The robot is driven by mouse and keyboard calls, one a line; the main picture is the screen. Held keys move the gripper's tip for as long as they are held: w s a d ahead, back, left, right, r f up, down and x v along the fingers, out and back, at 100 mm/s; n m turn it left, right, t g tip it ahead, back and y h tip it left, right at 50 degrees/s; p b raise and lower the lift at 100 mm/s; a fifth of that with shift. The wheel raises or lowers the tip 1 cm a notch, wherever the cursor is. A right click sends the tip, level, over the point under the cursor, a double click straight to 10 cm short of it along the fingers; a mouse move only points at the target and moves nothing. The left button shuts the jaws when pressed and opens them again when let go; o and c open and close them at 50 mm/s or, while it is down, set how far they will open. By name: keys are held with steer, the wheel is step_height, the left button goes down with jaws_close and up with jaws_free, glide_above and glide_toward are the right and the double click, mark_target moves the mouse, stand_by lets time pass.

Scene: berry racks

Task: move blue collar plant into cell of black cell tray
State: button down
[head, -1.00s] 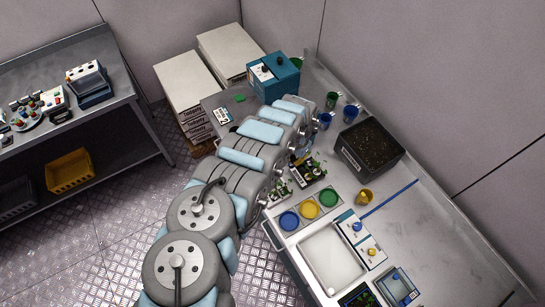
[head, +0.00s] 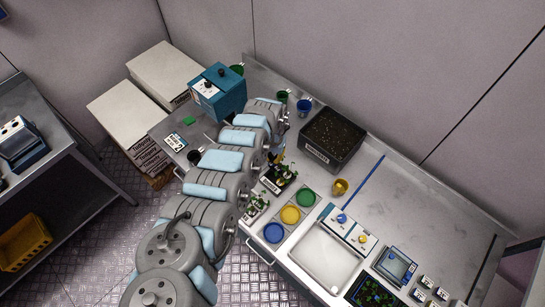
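My gripper (head: 276,158) is small and partly hidden by my arm, above the left part of the metal bench. I cannot tell whether its fingers are open or whether it holds anything. A black tray (head: 266,183) with green seedlings lies just below it, partly covered. I cannot make out its cells. A small pale tray (head: 250,215) with more seedlings stands beside my arm. Another dark tray (head: 350,293) full of low green plants lies at the bottom edge. No blue collar on a plant is clear enough to pick out.
A black soil bin (head: 318,155) stands behind the seedlings. Blue (head: 274,233), yellow (head: 291,214) and green (head: 305,197) round wells lie in front of it. A white basin (head: 325,255), a gold cup (head: 340,187) and a blue rod (head: 362,187) are farther right.

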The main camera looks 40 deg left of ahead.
steer(key=shift+f+b, duration=2.3)
steer(key=shift+f, duration=0.05)
steer(key=shift+f+b, duration=1.85)
steer(key=shift+f, duration=1.15)
steer(key=c, duration=1.2)
jaws_free()
steer(key=shift+o, duration=0.2)
steer(key=shift+r, duration=0.1)
step_height(320, 180, up, 9)
steer(key=p, duration=0.9)
steer(key=shift+p, duration=0.35)
